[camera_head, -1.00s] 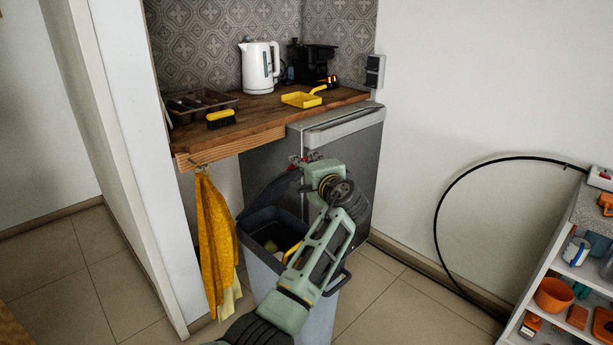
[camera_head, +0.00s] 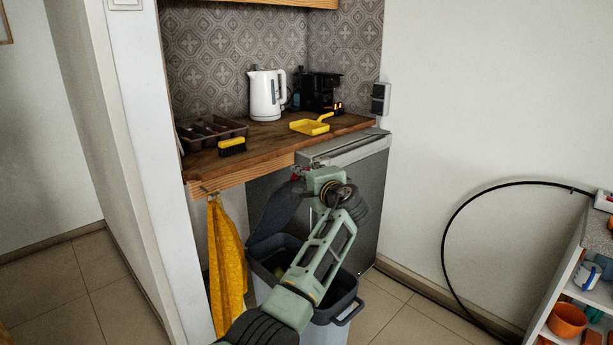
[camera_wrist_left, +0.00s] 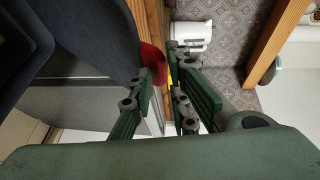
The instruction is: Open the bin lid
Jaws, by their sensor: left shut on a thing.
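The bin (camera_head: 346,302) stands on the floor below the counter, with a dark grey rim and a paler body. Its dark lid (camera_head: 274,208) is tilted steeply up at the left rear, and the bin's opening shows. My left gripper (camera_head: 298,173) is at the lid's upper edge, shut on it. In the left wrist view the lid (camera_wrist_left: 85,35) fills the upper left, with a red part (camera_wrist_left: 153,62) beside the fingertips (camera_wrist_left: 165,78). My left forearm hides part of the bin. My right gripper is not in view.
The wooden counter (camera_head: 258,146) holds a white kettle (camera_head: 266,95), a yellow dustpan (camera_head: 309,126), a brush (camera_head: 232,146) and a cutlery tray. A grey appliance (camera_head: 365,200) stands behind the bin. A yellow towel (camera_head: 226,265) hangs to its left. A shelf stands at the right.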

